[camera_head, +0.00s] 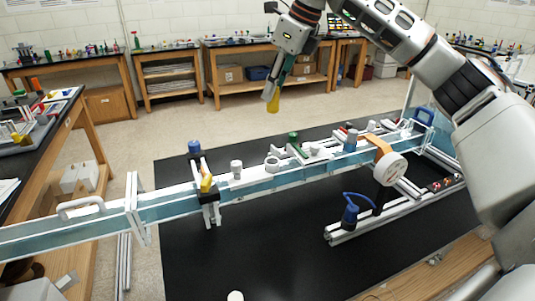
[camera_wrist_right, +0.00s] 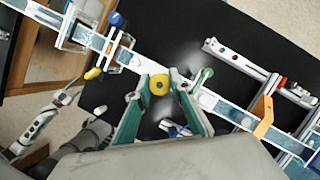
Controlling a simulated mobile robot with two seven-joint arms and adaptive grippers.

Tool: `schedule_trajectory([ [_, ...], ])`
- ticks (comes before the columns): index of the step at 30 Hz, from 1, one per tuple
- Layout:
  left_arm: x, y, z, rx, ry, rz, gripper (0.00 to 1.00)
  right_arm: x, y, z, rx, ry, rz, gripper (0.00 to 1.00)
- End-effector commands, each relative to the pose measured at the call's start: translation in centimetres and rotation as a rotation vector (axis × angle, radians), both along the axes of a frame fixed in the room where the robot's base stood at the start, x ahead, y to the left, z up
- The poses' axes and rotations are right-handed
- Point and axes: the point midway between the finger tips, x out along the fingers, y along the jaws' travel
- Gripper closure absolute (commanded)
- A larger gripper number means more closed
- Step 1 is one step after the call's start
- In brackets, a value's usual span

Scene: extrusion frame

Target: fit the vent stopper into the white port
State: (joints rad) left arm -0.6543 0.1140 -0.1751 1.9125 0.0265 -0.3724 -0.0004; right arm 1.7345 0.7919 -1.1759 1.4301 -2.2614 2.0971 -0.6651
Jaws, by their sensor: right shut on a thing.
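My right gripper (camera_head: 271,93) is raised above the far side of the long rail. It is shut on a yellow stopper (camera_head: 273,105), which seems to be the vent stopper. In the wrist view the stopper (camera_wrist_right: 159,85) sits between the teal fingers, its round end with a dark centre facing the camera. A short white ring (camera_head: 272,163) on the rail looks like the white port. It is below the stopper and apart from it. I cannot make out the port's opening clearly.
The long rail (camera_head: 165,210) crosses the black mat (camera_head: 270,255) and carries several fittings. A white cylinder (camera_head: 236,169) stands left of the ring, and a green-topped fitting (camera_head: 294,141) stands right of it. An orange bracket (camera_head: 379,145) bridges the rail. The near mat is mostly clear.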

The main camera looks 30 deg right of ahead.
Motion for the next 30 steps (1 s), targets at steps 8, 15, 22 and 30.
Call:
schedule_trajectory([
  [8,-0.1,-0.3,0.0,-0.004,-0.002,-0.004,0.60,-0.1,0.1,-7.3,0.000,0.006,0.002,0.97],
  [15,-0.1,0.2,0.1,0.007,-0.004,-0.013,0.60,-0.1,0.1,-12.1,0.001,0.003,0.000,0.97],
  [22,0.2,0.3,0.3,0.009,-0.009,-0.012,0.60,0.0,0.0,-14.0,0.000,0.001,0.000,0.97],
  [30,0.3,0.4,0.4,0.007,-0.005,-0.003,0.60,-0.1,0.1,-17.2,0.001,0.003,0.000,0.97],
])
